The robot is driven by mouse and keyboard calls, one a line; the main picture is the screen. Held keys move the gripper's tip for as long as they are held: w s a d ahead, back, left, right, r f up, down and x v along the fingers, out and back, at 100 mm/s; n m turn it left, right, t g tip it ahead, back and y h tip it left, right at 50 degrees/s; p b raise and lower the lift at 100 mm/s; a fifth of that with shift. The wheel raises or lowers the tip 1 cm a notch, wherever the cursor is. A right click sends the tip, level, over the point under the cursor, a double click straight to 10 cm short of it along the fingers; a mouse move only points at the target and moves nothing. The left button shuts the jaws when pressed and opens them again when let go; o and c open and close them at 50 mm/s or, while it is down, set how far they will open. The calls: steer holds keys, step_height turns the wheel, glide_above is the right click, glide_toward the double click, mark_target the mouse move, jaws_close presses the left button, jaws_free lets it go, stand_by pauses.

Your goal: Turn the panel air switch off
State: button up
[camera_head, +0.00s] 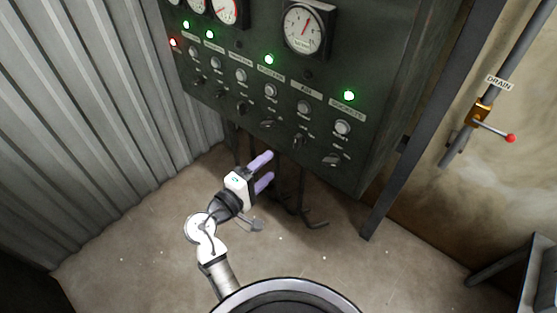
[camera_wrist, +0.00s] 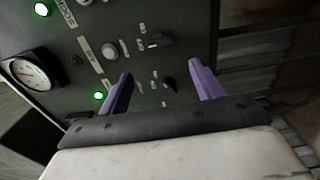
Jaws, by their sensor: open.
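The dark green control panel (camera_head: 355,170) carries a row of labelled switches. The air switch (camera_head: 300,140) is a black knob under the label that reads as AIR, with its handle roughly upright. In the wrist view the same switch (camera_wrist: 158,40) appears above the gap between my fingers, its handle lying sideways in that turned picture. My gripper (camera_head: 270,166) is open and empty, with purple fingers, below and left of the switch in the head view. In the wrist view my gripper (camera_wrist: 160,69) faces the panel and appears clear of the knob.
Neighbouring knobs sit left (camera_head: 266,124) and right (camera_head: 331,160) of the air switch. A round button (camera_head: 303,107) and a gauge (camera_head: 305,27) are above it. Pipes (camera_head: 300,190) hang below the panel. A drain valve with a red-tipped lever (camera_head: 493,128) is at right.

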steer(key=shift+v, duration=1.2)
